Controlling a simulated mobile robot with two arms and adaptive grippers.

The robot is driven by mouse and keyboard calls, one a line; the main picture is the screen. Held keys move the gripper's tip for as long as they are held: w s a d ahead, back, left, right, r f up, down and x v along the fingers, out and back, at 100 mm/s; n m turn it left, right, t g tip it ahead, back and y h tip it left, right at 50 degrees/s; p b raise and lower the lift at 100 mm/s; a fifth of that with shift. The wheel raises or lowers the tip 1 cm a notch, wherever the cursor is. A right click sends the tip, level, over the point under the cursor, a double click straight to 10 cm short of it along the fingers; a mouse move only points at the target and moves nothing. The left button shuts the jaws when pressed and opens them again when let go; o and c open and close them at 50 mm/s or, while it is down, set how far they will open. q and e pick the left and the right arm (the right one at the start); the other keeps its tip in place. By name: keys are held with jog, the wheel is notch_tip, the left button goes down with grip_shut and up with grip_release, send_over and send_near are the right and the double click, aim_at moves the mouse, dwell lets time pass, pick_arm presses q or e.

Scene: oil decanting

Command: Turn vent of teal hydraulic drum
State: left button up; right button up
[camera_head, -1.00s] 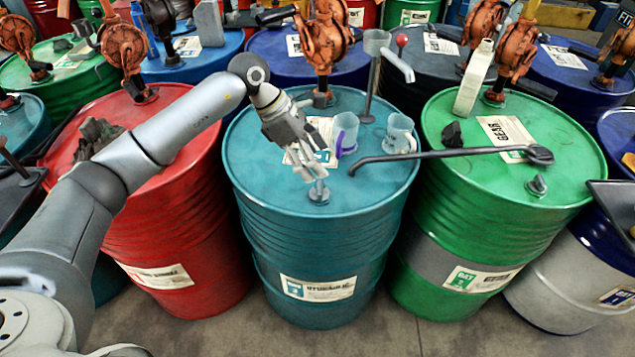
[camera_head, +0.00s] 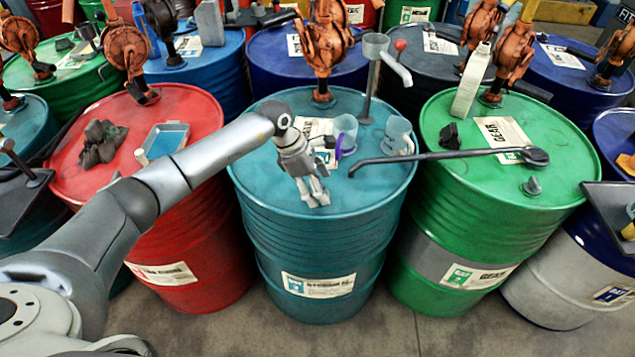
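The teal hydraulic drum (camera_head: 320,240) stands upright in the middle of the head view, with a white label low on its front. My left gripper (camera_head: 314,198) points down at the front part of its lid, at the small grey vent. The fingers cover the vent, so I cannot tell whether they grip it or only surround it. My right gripper is not in view.
On the teal lid stand a purple-handled clear jug (camera_head: 346,134), another clear jug (camera_head: 397,137) and a grey funnel (camera_head: 375,50). A long dark dipper (camera_head: 440,156) reaches onto the green drum (camera_head: 450,230). An orange pump (camera_head: 325,45) stands behind. A red drum (camera_head: 185,255) is left.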

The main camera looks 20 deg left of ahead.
pick_arm(q)
jog(key=shift+c, duration=0.3)
jog(key=c, duration=1)
jog(key=shift+o, duration=0.2)
